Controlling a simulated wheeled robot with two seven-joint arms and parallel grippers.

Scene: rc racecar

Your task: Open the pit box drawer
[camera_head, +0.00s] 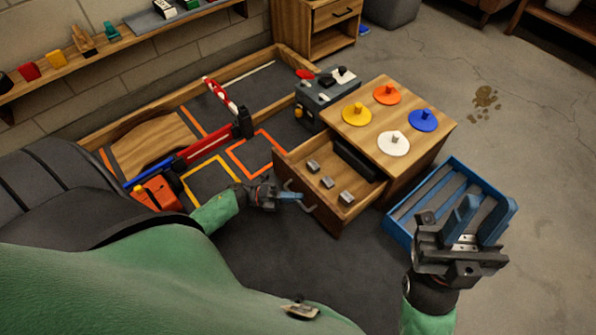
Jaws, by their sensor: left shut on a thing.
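The wooden pit box (430,140) stands right of centre with coloured knobbed discs on top. Its drawer (329,207) is pulled out toward the lower left, and several small grey metal blocks (328,182) and a dark part show inside. A grey bar handle (308,208) is on the drawer front. My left gripper (291,195) is shut on this handle, its fingertips partly covering it. My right gripper (479,222) is open and empty, with its blue fingers apart, in front of the blue crate and clear of the pit box.
A blue slatted crate (402,230) sits right of the pit box. A grey toolbox (312,100) stands behind it. A red-and-white barrier (220,95) and an orange block (158,194) lie left on the taped mat. Floor at the right is open.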

